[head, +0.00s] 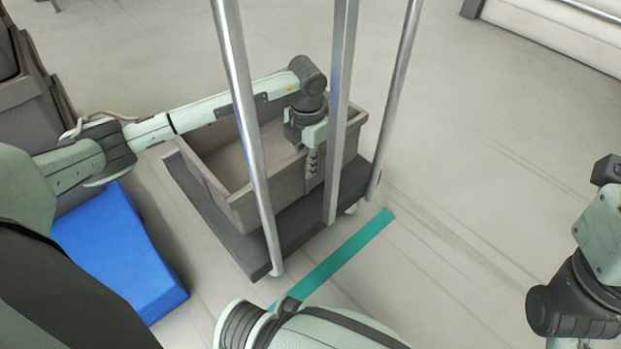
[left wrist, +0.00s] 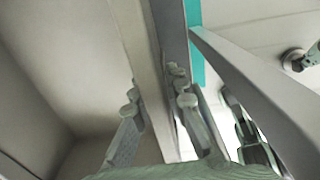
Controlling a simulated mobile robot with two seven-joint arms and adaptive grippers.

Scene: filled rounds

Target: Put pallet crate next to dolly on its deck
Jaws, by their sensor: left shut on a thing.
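The pallet crate (head: 215,196), a grey-brown open box, is over the dark deck of the dolly (head: 258,258). Its bottom looks level with the deck, but I cannot tell whether it bears fully on it. The crate looks empty, and its far corner is partly hidden by my arm. My left gripper (head: 312,162) points down and is shut on the crate's near right wall. In the left wrist view the fingers (left wrist: 160,115) straddle that wall (left wrist: 150,75). My right arm shows at the right edge of the head view, but its gripper does not.
Upright metal posts (head: 341,110) of the dolly stand close in front of my left gripper. A blue block (head: 118,255) lies on the floor at left, below my left arm. Dark stacked boxes (head: 28,105) stand at far left. A teal floor stripe (head: 345,252) runs beside the dolly. Floor at right is clear.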

